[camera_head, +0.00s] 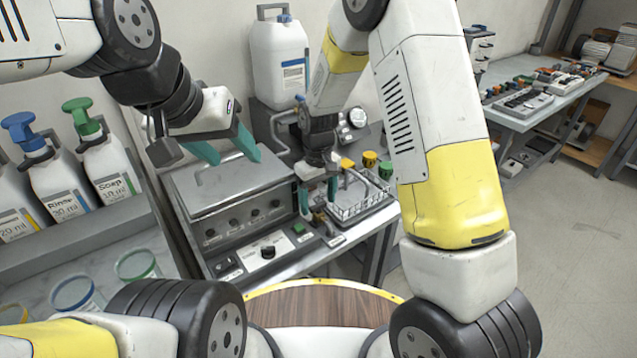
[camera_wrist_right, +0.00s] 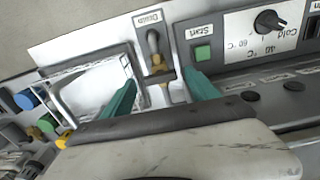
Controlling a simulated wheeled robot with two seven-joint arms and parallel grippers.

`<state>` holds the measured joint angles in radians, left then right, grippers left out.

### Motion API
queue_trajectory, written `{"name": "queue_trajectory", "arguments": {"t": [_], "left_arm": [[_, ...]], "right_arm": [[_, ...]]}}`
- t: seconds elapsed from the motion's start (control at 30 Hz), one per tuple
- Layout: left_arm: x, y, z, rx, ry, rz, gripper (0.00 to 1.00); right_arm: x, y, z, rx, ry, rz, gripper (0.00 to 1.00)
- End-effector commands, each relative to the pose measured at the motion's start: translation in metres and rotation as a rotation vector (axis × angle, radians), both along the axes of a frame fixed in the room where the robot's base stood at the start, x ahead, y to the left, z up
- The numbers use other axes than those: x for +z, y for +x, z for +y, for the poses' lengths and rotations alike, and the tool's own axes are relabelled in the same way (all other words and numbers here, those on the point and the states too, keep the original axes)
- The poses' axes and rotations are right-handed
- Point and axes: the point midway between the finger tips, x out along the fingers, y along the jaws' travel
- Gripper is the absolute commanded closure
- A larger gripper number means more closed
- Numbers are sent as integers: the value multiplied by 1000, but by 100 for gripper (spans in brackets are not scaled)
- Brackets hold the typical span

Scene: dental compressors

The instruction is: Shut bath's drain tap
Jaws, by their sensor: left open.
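The bath (camera_head: 240,190) is a grey metal box with a closed lid and a front control panel. Its drain tap (camera_wrist_right: 156,62), a grey lever on a brass-coloured body, sits beside the "Drain" label in the right wrist view. In the head view my right gripper mostly hides the tap. My right gripper (camera_wrist_right: 163,92) is open, its teal fingers apart on either side of the tap's lower part, with gaps visible; it also shows in the head view (camera_head: 318,195). My left gripper (camera_head: 228,148) is open and empty above the bath's lid.
A green start button (camera_wrist_right: 203,54) and a dial (camera_wrist_right: 269,21) are close to the tap. A wire basket (camera_head: 360,198) stands right of the bath, with coloured caps behind. A white canister (camera_head: 279,60) stands behind.

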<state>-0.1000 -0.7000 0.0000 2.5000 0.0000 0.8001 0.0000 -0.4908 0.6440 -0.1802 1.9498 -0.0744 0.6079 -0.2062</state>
Motion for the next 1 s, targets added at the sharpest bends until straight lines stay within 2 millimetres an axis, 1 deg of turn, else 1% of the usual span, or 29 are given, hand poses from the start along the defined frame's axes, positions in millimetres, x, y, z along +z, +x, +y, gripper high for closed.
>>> {"name": "queue_trajectory", "arguments": {"t": [0.17, 0.27, 0.37, 0.6, 0.7, 0.8, 1.0], "left_arm": [[0, 0, 0, 0, 0, 0, 45], [0, 0, 0, 0, 0, 0, 45], [0, 0, 0, 0, 0, 0, 45], [0, 0, 0, 0, 0, 0, 45], [0, 0, 0, 0, 0, 0, 45], [0, 0, 0, 0, 0, 0, 45], [0, 0, 0, 0, 0, 0, 45]], "right_arm": [[0, -1, 0, 1, -1, 2, 31], [4, 0, 0, 1, 0, 0, 31], [16, 0, 0, 1, 1, -1, 31], [58, 0, 0, 1, 2, -2, 31], [70, 0, 0, 1, 1, -1, 31], [76, 0, 0, 1, 0, 0, 31], [78, -1, 0, 1, -1, 2, 31]]}}
